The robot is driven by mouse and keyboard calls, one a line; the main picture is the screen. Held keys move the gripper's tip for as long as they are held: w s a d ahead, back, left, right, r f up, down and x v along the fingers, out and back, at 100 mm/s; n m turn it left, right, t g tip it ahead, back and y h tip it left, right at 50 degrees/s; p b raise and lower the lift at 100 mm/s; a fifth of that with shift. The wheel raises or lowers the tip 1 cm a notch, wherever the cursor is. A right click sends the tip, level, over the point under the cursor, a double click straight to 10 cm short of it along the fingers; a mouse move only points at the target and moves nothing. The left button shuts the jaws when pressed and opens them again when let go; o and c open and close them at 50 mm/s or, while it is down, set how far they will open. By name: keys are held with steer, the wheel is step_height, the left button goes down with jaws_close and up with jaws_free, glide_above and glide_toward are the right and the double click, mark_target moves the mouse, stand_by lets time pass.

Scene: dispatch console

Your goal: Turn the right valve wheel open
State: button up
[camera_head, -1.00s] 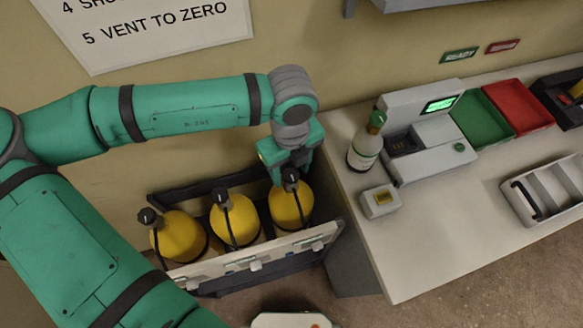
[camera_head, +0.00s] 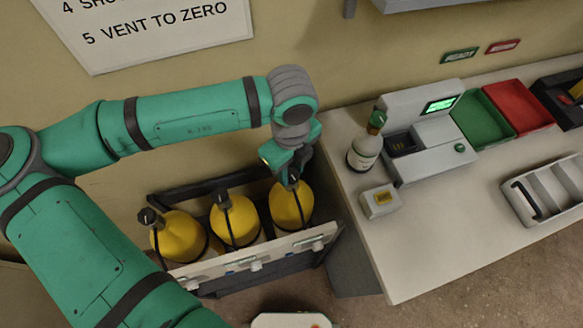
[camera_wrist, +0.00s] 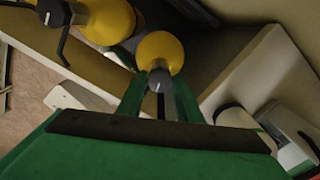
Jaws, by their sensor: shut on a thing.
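Three yellow cylinders with dark valve wheels on top stand in a rack on the left. The right valve wheel (camera_wrist: 159,80) is dark with a light mark and sits on top of the right cylinder (camera_head: 291,206). My gripper (camera_head: 294,172) reaches down over this cylinder. In the wrist view its two green fingers (camera_wrist: 160,98) stand on either side of the wheel and are shut on it. In the head view the gripper partly hides the wheel. The middle valve wheel (camera_head: 221,198) and left valve wheel (camera_head: 147,217) are free of the gripper.
The rack's pale front panel (camera_head: 215,269) runs before the cylinders. A white counter (camera_head: 420,240) stands close on the right, with a bottle (camera_head: 364,152), a small box (camera_head: 381,201) and a console (camera_head: 430,147). A wall is behind.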

steer(key=n, duration=0.4)
steer(key=shift+n, duration=0.3)
steer(key=n, duration=0.3)
steer(key=shift+n, duration=0.3)
steer(key=n, duration=0.4)
steer(key=shift+n, duration=2.2)
steer(key=o, duration=1)
steer(key=shift+w, duration=0.2)
